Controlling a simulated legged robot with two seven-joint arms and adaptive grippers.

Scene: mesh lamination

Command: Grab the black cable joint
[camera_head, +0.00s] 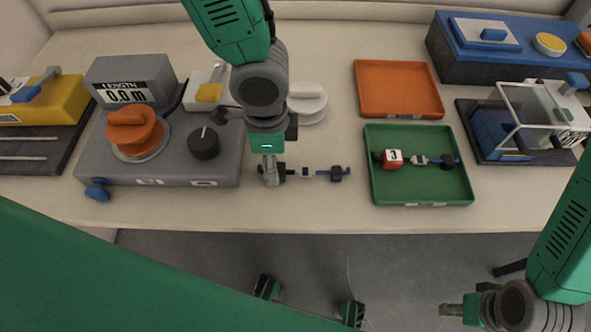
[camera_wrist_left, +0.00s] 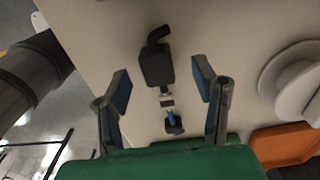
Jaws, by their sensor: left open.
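A black cable joint (camera_head: 337,174) with a white and blue middle lies on the light table, left of the green tray. My left gripper (camera_head: 270,172) points down over its left end, which it partly hides. In the left wrist view the cable joint (camera_wrist_left: 157,66) lies lengthwise between the two spread fingers of the left gripper (camera_wrist_left: 162,90), apart from both. Its larger black body is at the top and its small black end is lower down. My right gripper (camera_head: 450,310) is at the lower right, below the table's front edge, side-on, so its jaws are unclear.
A grey length-meter box (camera_head: 205,175) stands left of my left gripper. A white spool (camera_head: 310,100) is behind the cable joint.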

